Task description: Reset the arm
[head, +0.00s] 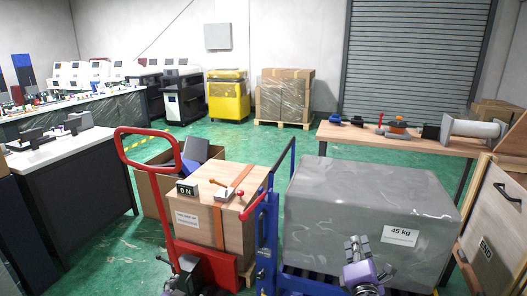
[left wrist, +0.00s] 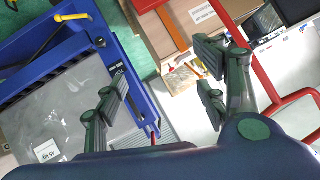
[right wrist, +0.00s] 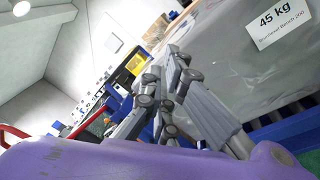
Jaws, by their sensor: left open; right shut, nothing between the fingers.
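My right gripper (head: 357,247) is at the bottom of the head view, in front of the grey wrapped block (head: 375,205) with the "45 kg" label. In the right wrist view the fingers of my right gripper (right wrist: 165,90) are together with nothing between them. My left gripper (head: 188,268) shows small and partly cut off at the bottom, in front of the red hand truck (head: 196,262). In the left wrist view the fingers of my left gripper (left wrist: 162,88) are wide apart and empty, above the gap between the blue frame and the red truck.
A wooden box (head: 198,228) with an ON sign (head: 187,188) stands on the red truck. A blue frame (head: 267,235) is beside it. A wooden table (head: 400,142) with tools is behind the block. A wooden cabinet (head: 497,215) stands right. Green floor is free behind.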

